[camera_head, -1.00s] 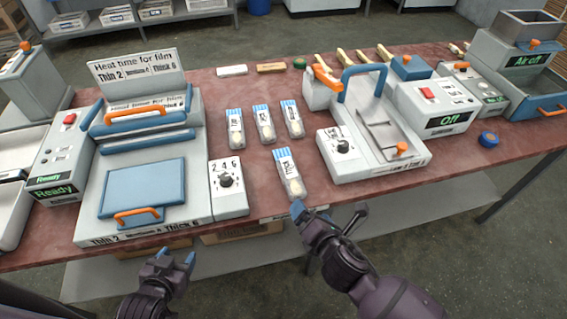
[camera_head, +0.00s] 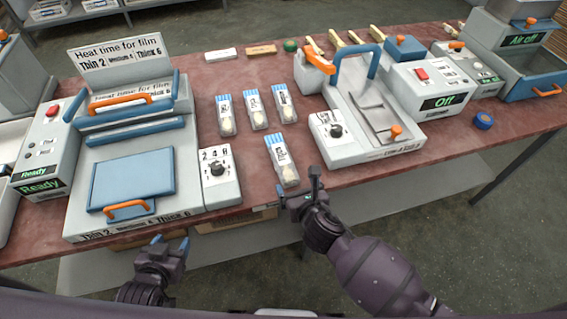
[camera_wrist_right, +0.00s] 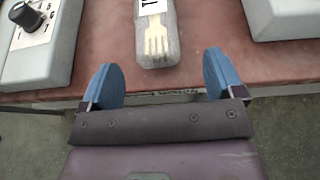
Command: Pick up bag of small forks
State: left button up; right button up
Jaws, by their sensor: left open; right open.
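A clear bag with a blue-striped top (camera_head: 282,160) lies on the red table near its front edge. In the right wrist view this bag (camera_wrist_right: 156,38) shows a pale fork shape inside. Its lower end lies just beyond and between my right fingertips, apart from them. My right gripper (camera_head: 297,190) is open and empty at the table's front edge; it also shows in the right wrist view (camera_wrist_right: 163,82). My left gripper (camera_head: 170,243) is open and empty in front of the table. Three similar bags (camera_head: 256,109) lie in a row behind; their contents are too small to tell.
A film sealer (camera_head: 130,185) and its dial box (camera_head: 219,178) stand left of the bag. A grey press with a dial (camera_head: 340,140) stands close on the right. A blue tape roll (camera_head: 483,121) lies further right. Bare table surrounds the bags.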

aim_at(290, 177)
jog(key=shift+a+b+x, duration=0.2)
jog(key=shift+b+x, duration=0.2)
jog(key=shift+x, duration=2.4)
jog(key=shift+r, duration=0.2)
jog(key=shift+c, duration=0.3)
jog(key=c, duration=0.9)
